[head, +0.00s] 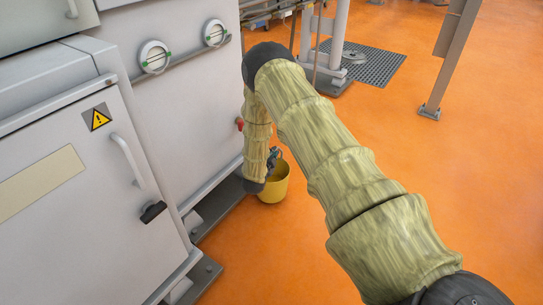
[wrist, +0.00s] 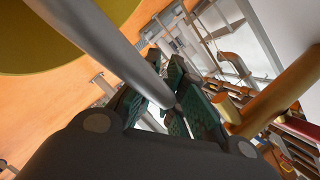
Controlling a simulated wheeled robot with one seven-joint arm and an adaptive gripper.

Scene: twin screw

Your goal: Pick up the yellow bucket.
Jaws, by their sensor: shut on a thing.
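The yellow bucket (head: 277,187) is low beside the grey machine, partly hidden by my forearm. I cannot tell whether it touches the floor. My gripper (head: 273,160) is at the bucket's rim, small and partly hidden behind the arm in the head view. In the wrist view, part of the bucket (wrist: 45,30) fills the upper left corner. A grey rod (wrist: 115,42), which looks like the bucket's handle, runs from the upper left in between the green-padded fingers of my gripper (wrist: 172,95), which are shut on it.
The grey machine (head: 178,95), with handles and a warning sign, stands close on the left. Its dark base rail (head: 220,205) runs along the floor near the bucket. A grey post (head: 452,55) and a floor grate (head: 365,63) are farther back. Orange floor on the right is clear.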

